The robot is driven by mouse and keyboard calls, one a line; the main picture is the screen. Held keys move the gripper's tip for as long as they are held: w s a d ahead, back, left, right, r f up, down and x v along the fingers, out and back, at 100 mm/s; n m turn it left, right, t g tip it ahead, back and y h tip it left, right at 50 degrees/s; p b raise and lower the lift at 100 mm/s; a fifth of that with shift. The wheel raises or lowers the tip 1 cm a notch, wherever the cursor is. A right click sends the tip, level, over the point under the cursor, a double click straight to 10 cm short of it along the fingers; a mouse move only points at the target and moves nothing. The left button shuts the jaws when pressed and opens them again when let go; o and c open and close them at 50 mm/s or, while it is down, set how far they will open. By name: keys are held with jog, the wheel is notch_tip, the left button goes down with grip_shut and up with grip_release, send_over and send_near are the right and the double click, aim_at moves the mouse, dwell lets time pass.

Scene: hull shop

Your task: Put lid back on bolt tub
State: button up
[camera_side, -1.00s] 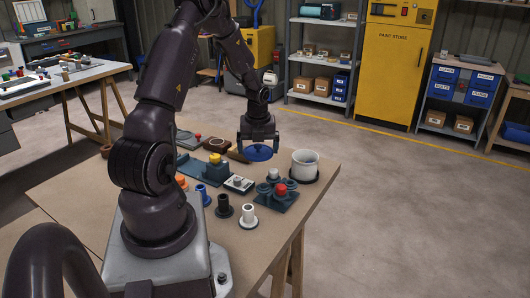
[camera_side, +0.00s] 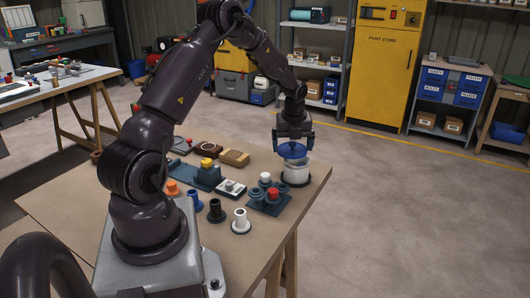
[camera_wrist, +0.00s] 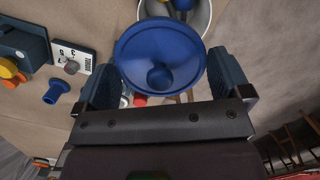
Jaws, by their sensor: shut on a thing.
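My gripper (camera_side: 293,137) is shut on the blue lid (camera_side: 291,150), a round disc with a knob. In the wrist view the lid (camera_wrist: 160,45) lies between my two fingers (camera_wrist: 163,75). In the wrist view the tub's rim (camera_wrist: 208,18) shows beyond the lid, with part of the opening uncovered and blue and yellow items inside. The lid hides the rest of the opening.
A dark block with posts and a red knob (camera_side: 272,195) stands close in front of the tub. A labelled switch plate (camera_side: 231,188), a blue flanged peg (camera_side: 195,201), a black one (camera_side: 216,211) and a white one (camera_side: 240,222) are to the left. A wooden block (camera_side: 234,158) lies behind.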

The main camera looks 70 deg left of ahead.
aim_at(298, 145)
jog(key=shift+n, duration=0.6)
jog(key=w+a+r, duration=0.2)
jog(key=w, duration=0.1)
jog(key=shift+r, duration=0.25)
jog(key=shift+s, duration=0.1)
jog(key=shift+s+f, duration=0.1)
jog(key=shift+f, duration=3.05)
jog(key=shift+f, duration=0.2)
jog(key=o, duration=0.5)
jog(key=shift+r, duration=0.1)
